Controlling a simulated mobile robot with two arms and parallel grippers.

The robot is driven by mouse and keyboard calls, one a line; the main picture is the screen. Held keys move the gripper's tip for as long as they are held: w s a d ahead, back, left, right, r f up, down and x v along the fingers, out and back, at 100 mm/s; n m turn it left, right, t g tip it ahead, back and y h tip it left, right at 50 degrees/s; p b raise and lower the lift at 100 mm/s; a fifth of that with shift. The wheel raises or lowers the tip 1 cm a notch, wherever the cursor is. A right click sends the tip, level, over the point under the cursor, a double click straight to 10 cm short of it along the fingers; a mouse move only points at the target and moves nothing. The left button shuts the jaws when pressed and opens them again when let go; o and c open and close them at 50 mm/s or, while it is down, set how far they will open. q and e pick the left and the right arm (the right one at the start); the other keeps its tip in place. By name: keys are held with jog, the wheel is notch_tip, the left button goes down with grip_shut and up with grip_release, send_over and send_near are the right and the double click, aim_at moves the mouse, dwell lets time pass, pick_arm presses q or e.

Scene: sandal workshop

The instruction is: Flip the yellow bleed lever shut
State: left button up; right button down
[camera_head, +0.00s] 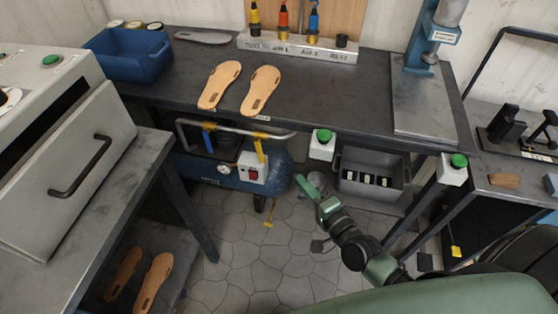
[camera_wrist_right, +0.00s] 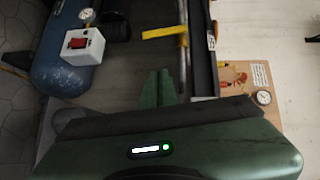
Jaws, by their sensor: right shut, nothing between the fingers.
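The yellow lever (camera_head: 259,150) hangs down from the metal pipe (camera_head: 230,128) above the blue compressor, crosswise to the pipe. In the right wrist view, the yellow lever (camera_wrist_right: 165,33) sticks out sideways from the pipe (camera_wrist_right: 183,55). My green right gripper (camera_head: 304,184) is shut and empty, to the right of and lower in the picture than the lever. Its fingertips (camera_wrist_right: 157,76) show in the wrist view beside the pipe, with a visible gap to the lever. My left gripper is out of view.
The compressor (camera_head: 200,170) stands under the dark bench (camera_head: 330,90), with a red-switch box (camera_head: 253,173) near the lever. A blue lever (camera_head: 208,138) hangs further left on the pipe. A white green-button box (camera_head: 322,145) and grey crate (camera_head: 375,172) are at right. A small yellow piece (camera_head: 268,224) shows below the compressor.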

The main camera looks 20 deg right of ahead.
send_near(263, 157)
jog(key=w+d, duration=0.3)
jog(key=w, duration=0.1)
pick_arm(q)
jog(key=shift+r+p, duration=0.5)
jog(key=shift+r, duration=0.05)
pick_arm(e)
jog(key=w+a, duration=0.1)
jog(key=w+a+f, duration=0.1)
jog(key=w+a, duration=0.1)
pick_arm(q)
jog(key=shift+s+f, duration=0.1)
pick_arm(e)
jog(key=b, duration=0.2)
jog(key=a+f+t+b, duration=0.1)
jog(key=b, duration=0.2)
jog(key=shift+w+a+m+b, duration=0.1)
jog(key=shift+w+m+b, duration=0.2)
jog(key=shift+m, duration=0.1)
jog(key=shift+r+b, duration=0.1)
jog(key=shift+b, duration=0.25)
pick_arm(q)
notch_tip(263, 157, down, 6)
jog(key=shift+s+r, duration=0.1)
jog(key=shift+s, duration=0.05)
pick_arm(e)
jog(key=shift+a+r+t, duration=0.1)
jog(key=shift+r+t, duration=0.2)
jog(key=shift+r, duration=0.05)
